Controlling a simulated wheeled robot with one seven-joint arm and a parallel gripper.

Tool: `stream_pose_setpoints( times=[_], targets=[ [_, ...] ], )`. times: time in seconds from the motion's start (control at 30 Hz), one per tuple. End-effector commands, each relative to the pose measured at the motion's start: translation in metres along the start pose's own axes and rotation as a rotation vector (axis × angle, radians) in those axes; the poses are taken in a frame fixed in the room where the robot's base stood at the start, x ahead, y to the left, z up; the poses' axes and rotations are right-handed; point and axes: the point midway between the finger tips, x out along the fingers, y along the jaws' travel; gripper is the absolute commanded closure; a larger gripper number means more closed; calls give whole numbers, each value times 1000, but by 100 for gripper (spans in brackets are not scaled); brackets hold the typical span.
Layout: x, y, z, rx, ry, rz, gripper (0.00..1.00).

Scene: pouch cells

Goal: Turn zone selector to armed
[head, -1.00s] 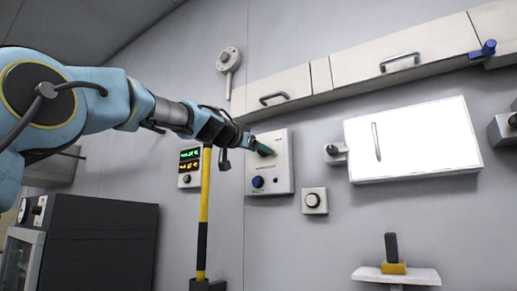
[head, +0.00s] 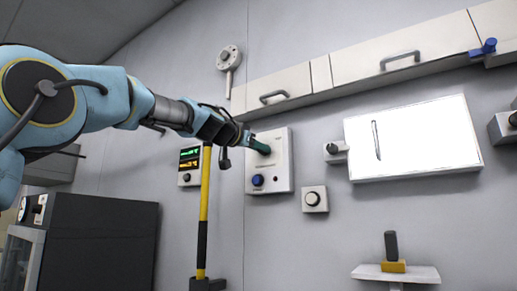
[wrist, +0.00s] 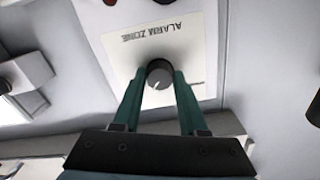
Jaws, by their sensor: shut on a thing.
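The zone selector is a dark round knob (wrist: 159,73) on a white panel plate marked "ALARM ZONE" (wrist: 155,35), which appears upside down in the wrist view. A pale mark shows on the knob's face, toward the bottom of that view. My gripper (wrist: 160,80) has its two green fingers on either side of the knob, shut on it. In the head view, my gripper (head: 263,148) reaches the upper part of the white wall box (head: 283,160), and its fingers hide the knob. The position lettering around the knob is not readable.
A yellow-black post (head: 203,215) stands close below my wrist, by a lit display (head: 189,160). A separate dial (head: 313,198) is to the right. Cabinets (head: 280,95) hang above.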

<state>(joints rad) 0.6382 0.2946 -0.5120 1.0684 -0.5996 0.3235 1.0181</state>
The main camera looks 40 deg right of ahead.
Motion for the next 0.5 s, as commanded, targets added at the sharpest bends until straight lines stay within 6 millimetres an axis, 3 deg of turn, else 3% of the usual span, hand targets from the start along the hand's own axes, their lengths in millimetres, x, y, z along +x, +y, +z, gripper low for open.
stream_pose_setpoints(
  times=[0.27, 0.5],
  targets=[
    [0, 0, 1, -123, 0, 0, 100],
    [0, 0, 0, -329, 0, 0, 100]
  ],
)
